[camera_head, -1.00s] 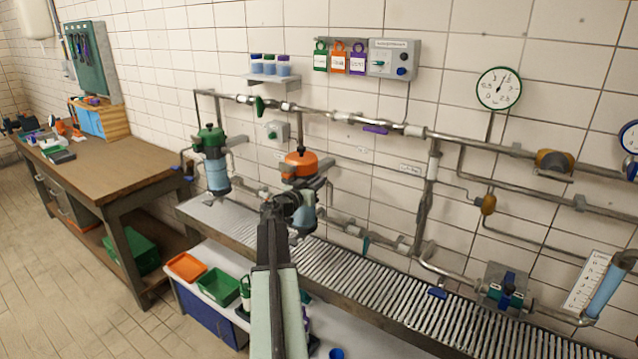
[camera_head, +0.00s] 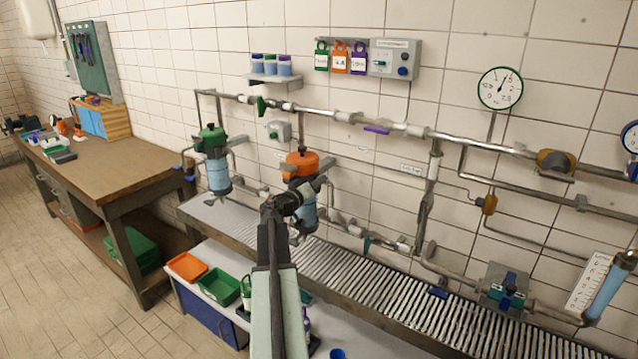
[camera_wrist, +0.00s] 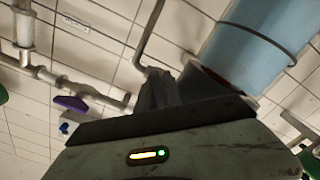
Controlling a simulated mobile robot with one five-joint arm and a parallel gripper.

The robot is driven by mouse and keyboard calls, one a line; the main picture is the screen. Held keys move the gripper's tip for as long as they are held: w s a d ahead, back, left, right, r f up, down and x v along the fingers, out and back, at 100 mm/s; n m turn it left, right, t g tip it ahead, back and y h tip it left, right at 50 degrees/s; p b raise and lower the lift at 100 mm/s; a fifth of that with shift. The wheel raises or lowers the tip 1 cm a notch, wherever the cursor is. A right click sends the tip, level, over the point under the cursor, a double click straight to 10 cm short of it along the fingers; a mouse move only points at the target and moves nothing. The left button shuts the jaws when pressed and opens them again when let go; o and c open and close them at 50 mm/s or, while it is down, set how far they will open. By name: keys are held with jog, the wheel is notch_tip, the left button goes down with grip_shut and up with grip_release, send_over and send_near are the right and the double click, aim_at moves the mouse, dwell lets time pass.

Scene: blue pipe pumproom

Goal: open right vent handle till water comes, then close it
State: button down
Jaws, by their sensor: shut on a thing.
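The right filter, with an orange head (camera_head: 301,163) and a blue bowl (camera_head: 309,213), hangs on the pipework behind my arm. My gripper (camera_head: 312,186) is in front of it, just below the orange head. In the wrist view the closed fingers (camera_wrist: 160,90) meet the end of a thin bent grey pipe (camera_wrist: 147,35) beside the blue bowl (camera_wrist: 255,40). My gripper is shut on the right vent handle, which the fingers and wrist hide. I cannot make out any water coming from the vent.
The left filter with a green head (camera_head: 210,138) stands to the left, with its blue vent handle (camera_head: 189,178) in sight. A slatted drain grate (camera_head: 350,275) runs below. A purple handle (camera_head: 377,129) is on the upper pipe. Orange (camera_head: 187,266) and green (camera_head: 219,287) trays sit lower left.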

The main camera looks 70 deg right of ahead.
dwell(0.4)
jog(key=c, duration=1.5)
grip_release()
jog(key=v, duration=0.7)
jog(key=shift+a, duration=0.25)
